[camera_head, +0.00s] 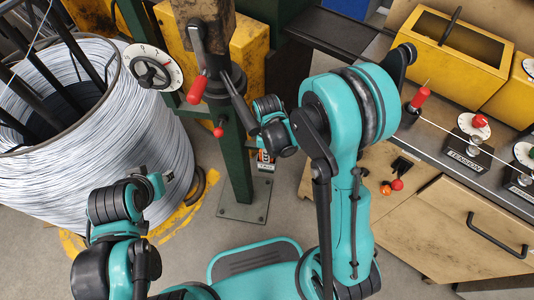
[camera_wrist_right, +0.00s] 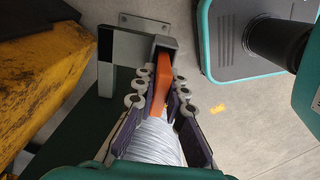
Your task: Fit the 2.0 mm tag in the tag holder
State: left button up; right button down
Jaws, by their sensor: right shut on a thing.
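An orange tag (camera_wrist_right: 163,82) is clamped between the fingertips of my right gripper (camera_wrist_right: 159,92) in the right wrist view. Its far end is at a grey bracket (camera_wrist_right: 165,45) that looks like the tag holder; I cannot tell whether it is seated. In the head view a small grey and orange piece (camera_head: 265,160), apparently the holder area, shows beside the green post, just below my right wrist. My right fingers are mostly hidden there.
A large wire coil (camera_head: 95,125) stands at the left. The green post (camera_head: 238,165) stands on a bolted foot plate (camera_head: 245,203) and carries a red-tipped lever (camera_head: 197,88). A workbench with yellow boxes (camera_head: 462,55) and a tension dial (camera_head: 473,125) is at the right.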

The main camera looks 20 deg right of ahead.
jog(key=c, duration=1.5)
grip_release()
jog(key=shift+s+f, duration=0.2)
jog(key=shift+w+f, duration=0.1)
jog(key=shift+w, duration=0.1)
notch_tip(320, 180, up, 12)
jog(key=shift+r, duration=0.15)
jog(key=s+d+r+m+t, duration=0.4)
jog(key=s+r+m+t, duration=0.3)
jog(key=s+m, duration=0.3)
jog(key=m, duration=0.3)
jog(key=shift+d+r, duration=0.3)
jog(key=shift+r, duration=0.05)
